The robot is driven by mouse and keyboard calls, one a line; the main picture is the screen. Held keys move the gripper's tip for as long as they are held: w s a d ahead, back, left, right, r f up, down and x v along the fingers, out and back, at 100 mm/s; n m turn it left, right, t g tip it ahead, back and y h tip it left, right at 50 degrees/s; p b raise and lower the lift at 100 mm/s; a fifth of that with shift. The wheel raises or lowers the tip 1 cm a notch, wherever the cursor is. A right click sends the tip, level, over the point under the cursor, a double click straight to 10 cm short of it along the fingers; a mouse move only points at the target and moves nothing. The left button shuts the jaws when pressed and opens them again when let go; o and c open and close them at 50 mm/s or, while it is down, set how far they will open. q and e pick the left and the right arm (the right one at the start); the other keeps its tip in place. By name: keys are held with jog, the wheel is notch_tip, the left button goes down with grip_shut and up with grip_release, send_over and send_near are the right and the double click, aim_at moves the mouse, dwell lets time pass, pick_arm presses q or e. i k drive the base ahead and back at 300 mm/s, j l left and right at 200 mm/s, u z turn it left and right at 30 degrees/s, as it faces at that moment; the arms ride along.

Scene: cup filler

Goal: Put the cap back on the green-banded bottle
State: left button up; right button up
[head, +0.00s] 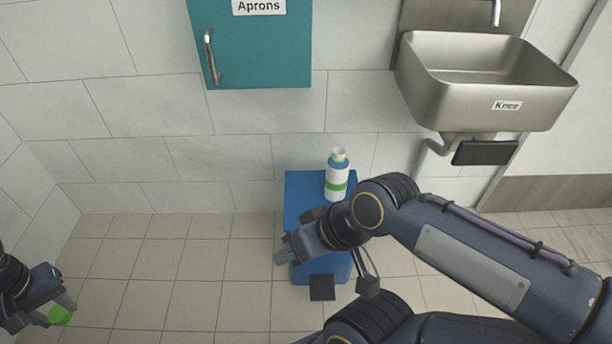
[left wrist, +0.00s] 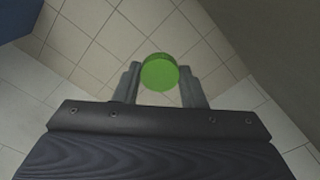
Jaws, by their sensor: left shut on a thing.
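The green-banded bottle (head: 336,176) is white with a green band and a bluish shoulder. It stands upright and uncapped on a blue stool-like block (head: 305,186). My left gripper (head: 57,311) is at the far left, well away from the bottle, shut on a round green cap (head: 61,316). The left wrist view shows the cap (left wrist: 159,72) between the two fingertips of this gripper (left wrist: 160,82). My right gripper (head: 282,252) is in front of the blue block, lower left of the bottle. Its fingers overlap in the view, so I cannot tell whether they are apart.
A steel sink (head: 485,85) with a knee plate (head: 485,153) hangs at the right. A teal aprons cupboard (head: 260,50) is on the wall above the bottle. My right arm crosses in front of the block's right side. The tiled floor (head: 170,265) between my grippers is clear.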

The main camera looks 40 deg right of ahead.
aim_at(338, 166)
jog(key=k+l, duration=0.1)
jog(key=l, duration=0.4)
jog(key=k+l, duration=0.1)
jog(key=l, duration=0.35)
jog(key=k+l, duration=0.15)
jog(key=l, duration=0.35)
jog(key=k+l, duration=0.1)
jog(key=l, duration=0.4)
